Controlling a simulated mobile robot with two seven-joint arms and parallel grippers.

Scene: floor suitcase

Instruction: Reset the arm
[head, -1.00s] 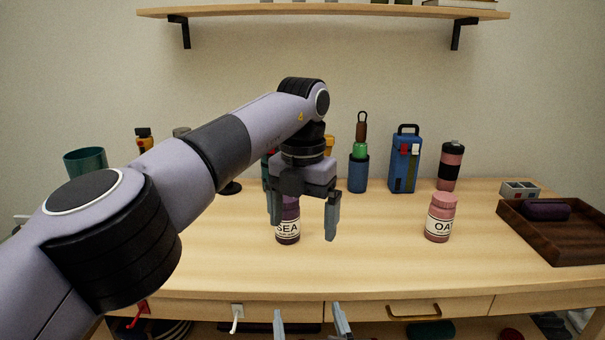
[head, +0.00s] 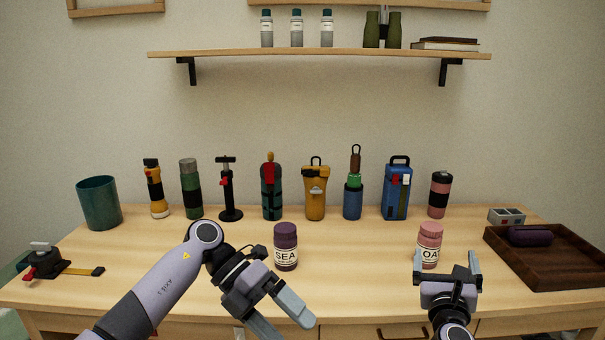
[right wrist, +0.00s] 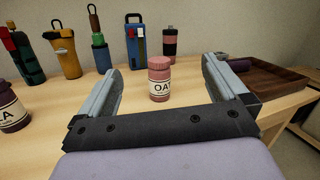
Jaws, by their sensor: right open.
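My left gripper (head: 288,316) is low at the front edge of the table in the head view. Its fingers are apart with nothing seen between them. My right gripper (head: 446,264) is open and empty, in front of a pink jar labelled OA (head: 430,245). In the right wrist view this jar (right wrist: 159,80) stands upright beyond the open fingers (right wrist: 162,82), apart from them. A purple jar labelled SEA (head: 286,247) stands upright on the table behind my left gripper.
A row of bottles, flasks and a torch (head: 154,190) lines the back of the table. A teal cup (head: 99,203) stands at left, above a small red-and-black tool (head: 46,262). A dark wooden tray (head: 570,278) holds a purple case (head: 530,236) at right. The table between the two jars is clear.

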